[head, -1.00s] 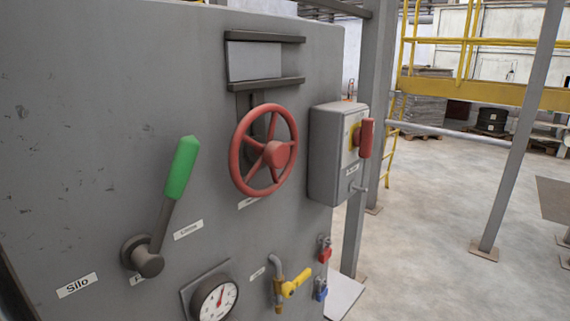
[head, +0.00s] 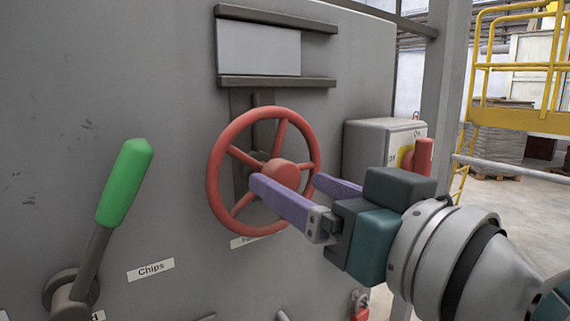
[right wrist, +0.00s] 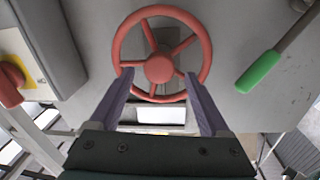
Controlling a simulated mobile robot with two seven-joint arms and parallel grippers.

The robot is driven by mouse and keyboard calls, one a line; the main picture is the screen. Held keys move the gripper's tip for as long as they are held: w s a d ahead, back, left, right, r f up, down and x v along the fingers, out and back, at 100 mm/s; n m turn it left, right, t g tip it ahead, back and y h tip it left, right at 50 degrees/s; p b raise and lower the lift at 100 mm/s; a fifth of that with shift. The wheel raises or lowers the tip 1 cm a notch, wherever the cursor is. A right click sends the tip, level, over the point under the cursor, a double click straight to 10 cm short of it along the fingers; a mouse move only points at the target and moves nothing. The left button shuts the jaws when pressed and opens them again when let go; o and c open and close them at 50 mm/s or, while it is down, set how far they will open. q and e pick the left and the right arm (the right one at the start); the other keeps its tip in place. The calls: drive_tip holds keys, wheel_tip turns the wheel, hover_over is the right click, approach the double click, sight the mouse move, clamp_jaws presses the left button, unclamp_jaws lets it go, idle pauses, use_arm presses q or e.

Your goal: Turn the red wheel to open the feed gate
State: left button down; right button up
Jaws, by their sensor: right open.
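The red wheel (head: 216,172) is a spoked handwheel on the grey panel, with a domed red hub. My right gripper (head: 290,192) is in front of it, its two purple fingers open and pointing at the hub. In the right wrist view the wheel (right wrist: 160,67) is ahead of the open fingers (right wrist: 158,82), with the hub between and just beyond their tips. I cannot tell whether the fingers touch the wheel. The feed gate seems to be the pale plate (head: 258,50) between two dark rails above the wheel. My left gripper is not in view.
A lever with a green handle (head: 125,182) stands left of the wheel, above a "Chips" label (head: 151,269). A grey switch box (head: 375,150) with a red handle is close on the right, beside my right gripper. Yellow railings (head: 520,68) stand farther back.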

drive_tip(key=shift+x, duration=1.35)
drive_tip(key=shift+c, duration=0.2)
clamp_jaws()
drive_tip(key=shift+d, duration=0.1)
